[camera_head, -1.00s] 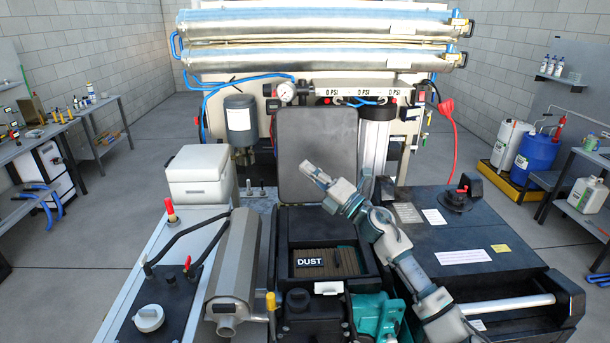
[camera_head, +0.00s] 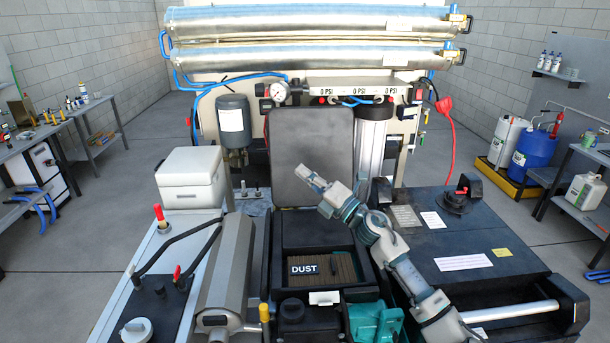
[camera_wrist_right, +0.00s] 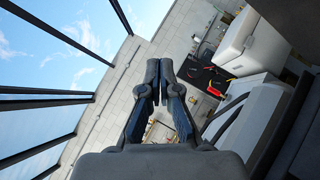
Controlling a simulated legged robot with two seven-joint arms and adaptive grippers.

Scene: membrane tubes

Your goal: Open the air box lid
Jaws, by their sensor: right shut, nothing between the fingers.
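The air box (camera_head: 375,265) is black and sits low in the middle of the head view. A brown filter with a white "DUST" label (camera_head: 304,269) shows inside it. The dark grey lid (camera_head: 312,140) stands upright at the back of the box, open. My right gripper (camera_head: 305,172) is in front of the lid's lower part, pointing up and left. Whether it touches the lid cannot be told. In the right wrist view, its fingertips (camera_wrist_right: 158,68) are together with nothing between them. My left gripper is not in view.
A white cool box (camera_head: 190,180) and a grey cylinder (camera_head: 228,265) stand left of the air box. A teal engine part (camera_head: 375,325) is in front. A black case (camera_head: 480,245) lies to the right. Steel membrane tubes (camera_head: 310,30) cross the back.

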